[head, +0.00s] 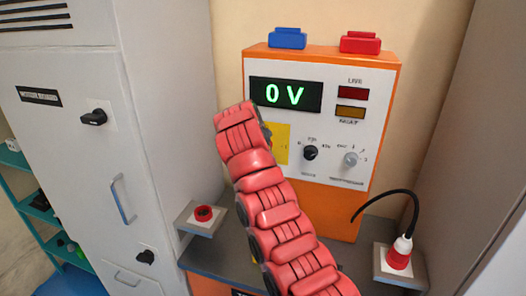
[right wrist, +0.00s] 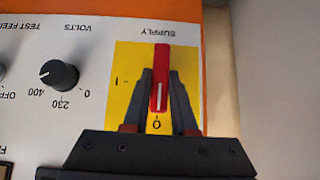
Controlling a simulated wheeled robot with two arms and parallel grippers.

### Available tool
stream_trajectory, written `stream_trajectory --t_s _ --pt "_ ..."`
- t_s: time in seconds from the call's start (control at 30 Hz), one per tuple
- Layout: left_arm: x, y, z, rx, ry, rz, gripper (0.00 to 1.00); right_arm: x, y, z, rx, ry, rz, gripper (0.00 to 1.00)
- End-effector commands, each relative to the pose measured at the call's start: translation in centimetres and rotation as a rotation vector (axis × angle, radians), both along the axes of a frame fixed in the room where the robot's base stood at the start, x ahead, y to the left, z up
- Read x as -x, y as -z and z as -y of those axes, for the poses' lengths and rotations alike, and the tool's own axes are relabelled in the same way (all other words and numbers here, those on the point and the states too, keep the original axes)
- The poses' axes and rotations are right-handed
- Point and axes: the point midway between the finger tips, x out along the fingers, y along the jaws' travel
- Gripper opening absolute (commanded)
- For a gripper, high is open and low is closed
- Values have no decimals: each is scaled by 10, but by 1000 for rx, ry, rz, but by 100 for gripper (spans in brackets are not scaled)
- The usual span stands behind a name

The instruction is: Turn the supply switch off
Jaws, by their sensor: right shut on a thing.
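The supply switch (right wrist: 162,65) is a red handle on a yellow plate (right wrist: 127,60) in the right wrist view, which sees the panel upside down. The handle stands upright in that picture, and its white line points at the O mark; the I mark is to the left. My right gripper (right wrist: 160,90) is shut on the handle, one finger on each side. In the head view my red right arm hides the switch and gripper; part of the yellow plate (head: 282,150) shows. My left gripper is out of view.
The orange test unit's display (head: 285,94) reads 0 V. A black volts knob (head: 310,153) and a grey knob (head: 351,159) sit right of the plate. A red-and-white plug with a black cable (head: 399,255) stands at right. A grey cabinet (head: 75,130) stands at left.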

Motion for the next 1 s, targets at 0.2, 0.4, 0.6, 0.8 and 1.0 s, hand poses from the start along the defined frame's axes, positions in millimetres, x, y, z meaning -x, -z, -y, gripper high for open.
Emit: stream_trajectory --t_s 0.2,0.4,0.6,0.8,1.0 --pt "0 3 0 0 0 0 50 1 2 0 27 0 -14 0" --pt "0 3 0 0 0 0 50 1 2 0 30 1 -15 0" --pt "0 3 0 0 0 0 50 1 2 0 30 1 -16 0" --pt "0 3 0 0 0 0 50 0 2 0 29 1 -14 55" --pt "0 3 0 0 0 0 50 0 1 0 29 0 -12 55"
